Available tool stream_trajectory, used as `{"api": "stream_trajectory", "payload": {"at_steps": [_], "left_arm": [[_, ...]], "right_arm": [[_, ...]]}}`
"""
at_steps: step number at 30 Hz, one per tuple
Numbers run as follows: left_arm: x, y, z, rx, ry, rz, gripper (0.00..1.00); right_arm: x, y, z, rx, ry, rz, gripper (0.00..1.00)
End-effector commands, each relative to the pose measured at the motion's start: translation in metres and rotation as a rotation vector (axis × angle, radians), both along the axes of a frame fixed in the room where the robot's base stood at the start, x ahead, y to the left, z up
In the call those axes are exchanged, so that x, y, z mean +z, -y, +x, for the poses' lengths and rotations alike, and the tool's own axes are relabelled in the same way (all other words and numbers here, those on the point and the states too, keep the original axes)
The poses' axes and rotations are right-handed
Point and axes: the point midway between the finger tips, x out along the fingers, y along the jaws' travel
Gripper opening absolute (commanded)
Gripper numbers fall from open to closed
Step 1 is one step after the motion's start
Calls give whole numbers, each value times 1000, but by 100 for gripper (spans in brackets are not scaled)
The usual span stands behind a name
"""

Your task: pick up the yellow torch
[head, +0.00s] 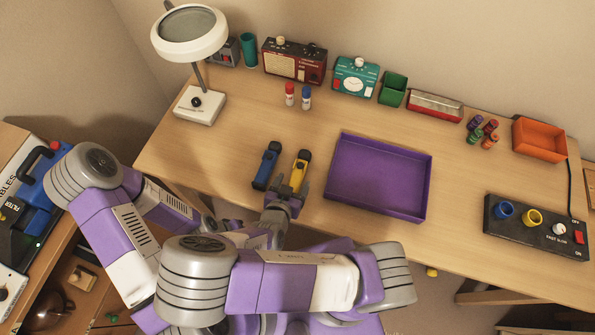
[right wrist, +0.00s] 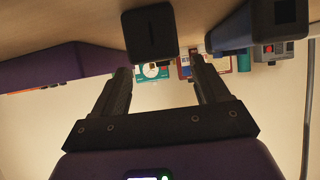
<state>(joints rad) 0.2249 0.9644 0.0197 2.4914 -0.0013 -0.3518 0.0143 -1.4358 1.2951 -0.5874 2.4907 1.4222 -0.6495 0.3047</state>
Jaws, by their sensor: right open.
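My right gripper (head: 284,191) is open and empty at the near end of the yellow torch. In the right wrist view, a dark block that looks like the yellow torch's end (right wrist: 150,34) shows beyond and between the open fingers (right wrist: 160,76). I cannot tell whether the fingers touch it. The blue torch (right wrist: 232,36) is to the right there. My left gripper does not show.
A purple tray (head: 378,212) stands close to the right of the torches. A white lamp (head: 200,106) stands at the back left. Two small bottles, red (head: 289,94) and blue (head: 306,97), stand behind the torches. A black control box (head: 535,228) is at the right. Bare desk lies behind the torches.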

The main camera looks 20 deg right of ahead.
Motion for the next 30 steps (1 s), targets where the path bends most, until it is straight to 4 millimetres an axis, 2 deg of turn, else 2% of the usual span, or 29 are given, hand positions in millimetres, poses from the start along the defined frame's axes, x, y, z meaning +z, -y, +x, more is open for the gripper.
{"api": "stream_trajectory", "payload": {"at_steps": [5, 9, 18, 30], "left_arm": [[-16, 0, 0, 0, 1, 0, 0], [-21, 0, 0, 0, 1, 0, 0], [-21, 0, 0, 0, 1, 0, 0], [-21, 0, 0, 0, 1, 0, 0]], "right_arm": [[-19, 13, 18, -4, 1, -3, 74], [-25, 22, 30, -3, 0, 0, 74], [-25, 23, 34, 0, 0, 1, 74], [-25, 23, 34, -1, 0, 0, 13]]}}
